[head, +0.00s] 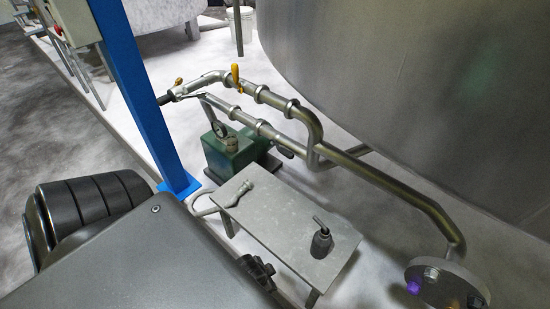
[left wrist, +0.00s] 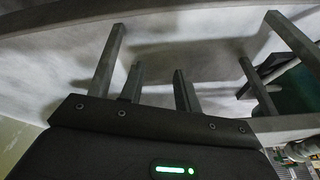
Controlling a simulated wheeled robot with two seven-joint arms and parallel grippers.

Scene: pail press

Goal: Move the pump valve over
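A green pump (head: 230,152) stands on the floor behind the bench, with steel pipes running above it. A valve with an upright yellow handle (head: 235,74) sits on the upper pipe. A small dark grey fitting with a T-shaped handle (head: 321,243) stands upright on the grey bench (head: 280,220). I cannot tell which of these is the pump valve. In the left wrist view, my left gripper (left wrist: 155,78) has its two fingers apart with nothing between them. Its fingers do not show in the head view. My right gripper is not in view.
A blue post (head: 132,85) rises left of the pump. A large steel tank (head: 420,90) fills the upper right. A bolted pipe flange (head: 440,284) is at lower right. Bare bench top surrounds the T-handled fitting.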

